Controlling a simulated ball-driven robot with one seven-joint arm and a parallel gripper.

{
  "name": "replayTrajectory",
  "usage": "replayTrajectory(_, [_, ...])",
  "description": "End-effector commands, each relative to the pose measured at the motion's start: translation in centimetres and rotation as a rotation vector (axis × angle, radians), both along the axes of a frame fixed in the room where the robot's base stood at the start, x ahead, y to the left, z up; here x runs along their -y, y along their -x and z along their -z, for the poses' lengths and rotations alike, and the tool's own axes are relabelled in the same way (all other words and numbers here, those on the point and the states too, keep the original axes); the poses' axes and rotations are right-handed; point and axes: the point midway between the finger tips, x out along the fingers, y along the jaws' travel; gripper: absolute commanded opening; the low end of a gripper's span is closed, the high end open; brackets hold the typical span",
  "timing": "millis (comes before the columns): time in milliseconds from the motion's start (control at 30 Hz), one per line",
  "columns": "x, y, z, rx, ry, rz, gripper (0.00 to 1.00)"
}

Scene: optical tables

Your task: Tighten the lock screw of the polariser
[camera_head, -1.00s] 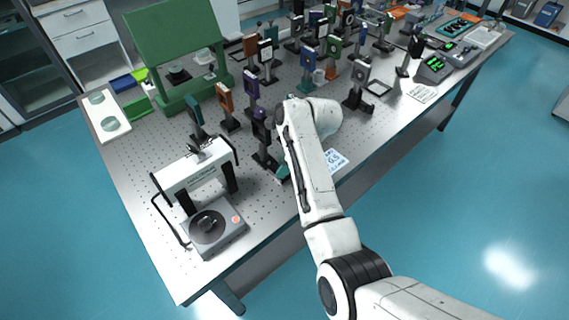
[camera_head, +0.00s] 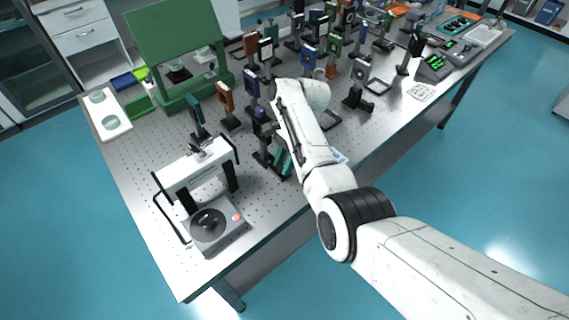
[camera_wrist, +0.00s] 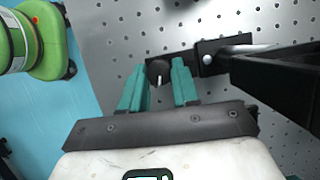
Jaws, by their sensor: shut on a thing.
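The lock screw shows in the wrist view as a small black knob (camera_wrist: 159,72) with a white mark, at one end of a dark base plate. My gripper (camera_wrist: 158,66) has its teal fingers on either side of the knob, shut on it. The black post and mount (camera_wrist: 275,72) of what looks like the polariser extend to the right. In the head view this dark mount (camera_head: 261,128) stands near the table's front edge, with my gripper (camera_head: 284,163) low beside its foot. The knob is too small to make out there.
A device with a grey base (camera_head: 216,226) and white bridge stands at the table's near left corner. Several posts with optics, such as an orange one (camera_head: 225,97), crowd behind the mount. The perforated table (camera_head: 150,160) has free room at left.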

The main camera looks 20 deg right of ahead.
Motion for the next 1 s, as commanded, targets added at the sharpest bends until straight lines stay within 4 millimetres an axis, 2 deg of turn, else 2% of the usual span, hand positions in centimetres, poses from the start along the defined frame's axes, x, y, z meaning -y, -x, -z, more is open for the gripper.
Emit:
replayTrajectory(333, [-0.08,-0.19,-0.01,0.002,-0.001,-0.149,0.00])
replayTrajectory(900, [-0.11,-0.18,-0.08,0.001,-0.001,-0.176,0.00])
replayTrajectory(933, [-0.11,-0.18,-0.07,0.001,-0.001,-0.176,0.33])
replayTrajectory(1000, [-0.10,-0.17,-0.06,0.001,-0.001,-0.176,0.40])
